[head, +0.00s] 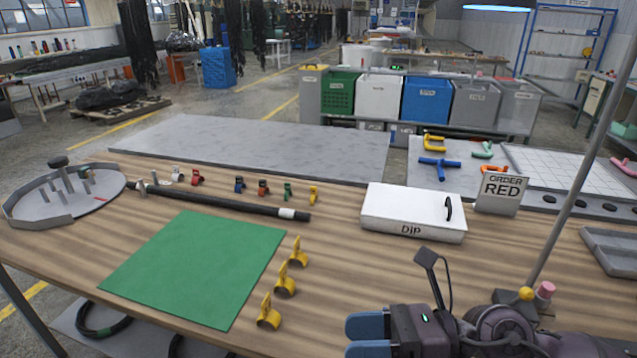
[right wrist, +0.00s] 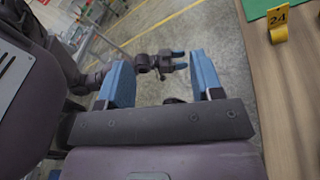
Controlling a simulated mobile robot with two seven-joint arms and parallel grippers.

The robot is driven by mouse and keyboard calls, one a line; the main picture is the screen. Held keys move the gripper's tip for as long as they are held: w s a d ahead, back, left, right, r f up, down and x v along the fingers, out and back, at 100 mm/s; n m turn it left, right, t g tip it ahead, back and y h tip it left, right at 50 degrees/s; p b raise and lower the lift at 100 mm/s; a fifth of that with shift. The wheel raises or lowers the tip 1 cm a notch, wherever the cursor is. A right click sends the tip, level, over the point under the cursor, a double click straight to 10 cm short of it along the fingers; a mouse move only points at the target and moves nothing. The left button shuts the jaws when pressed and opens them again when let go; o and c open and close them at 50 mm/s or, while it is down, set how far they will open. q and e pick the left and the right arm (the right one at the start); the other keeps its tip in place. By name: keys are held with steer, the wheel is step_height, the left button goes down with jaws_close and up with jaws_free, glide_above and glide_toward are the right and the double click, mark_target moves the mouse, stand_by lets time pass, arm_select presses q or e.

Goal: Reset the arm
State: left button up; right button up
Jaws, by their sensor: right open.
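My right gripper (head: 368,337) is at the bottom of the head view, over the table's near edge, with its arm coming in from the right. In the right wrist view its two blue fingers (right wrist: 163,82) stand wide apart with nothing between them. Beyond them, another gripper with small blue fingers, my left gripper (right wrist: 180,60), hangs over the floor beside the table. Its fingers look apart and empty. My left gripper is not in the head view.
The wooden table (head: 340,270) bears a green mat (head: 190,265), yellow numbered clips (head: 285,281), a black hose (head: 220,202), a white DIP box (head: 412,212) and an ORDER RED sign (head: 501,190). A thin grey pole (head: 580,180) rises at the right.

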steer(key=w+d+r+m+t+h, duration=0.2)
steer(key=w+d+m+t, duration=0.15)
steer(key=m+t, duration=0.55)
steer(key=w+d+r+m+t+h, duration=0.15)
steer(key=d+m+t, duration=0.25)
steer(key=m+t, duration=0.6)
steer(key=d+f+m+g+h, duration=0.2)
steer(key=d+f+m+h, duration=0.95)
steer(key=m, duration=0.65)
steer(key=s+d+f+m+g+h, duration=0.45)
steer(key=s+f+m+g, duration=0.25)
steer(key=s+f+g, duration=0.25)
steer(key=s+a+f+m+g+y, duration=0.1)
steer(key=s+f+m+g, duration=0.15)
steer(key=s, duration=0.35)
steer(key=s+f+m+g+y, duration=0.1)
steer(key=s+f+g, duration=0.1)
steer(key=s+g, duration=0.35)
arm_select(q)
steer(key=shift+s+f, duration=0.1)
steer(key=shift+s, duration=0.1)
arm_select(e)
steer(key=w+f+t, duration=0.7)
steer(key=f+t, duration=0.1)
steer(key=t, duration=0.2)
steer(key=shift+w+a+f+n+t, duration=0.25)
steer(key=shift+w+a+n+t, duration=0.05)
steer(key=shift+a+n+t, duration=0.05)
steer(key=shift+y, duration=0.25)
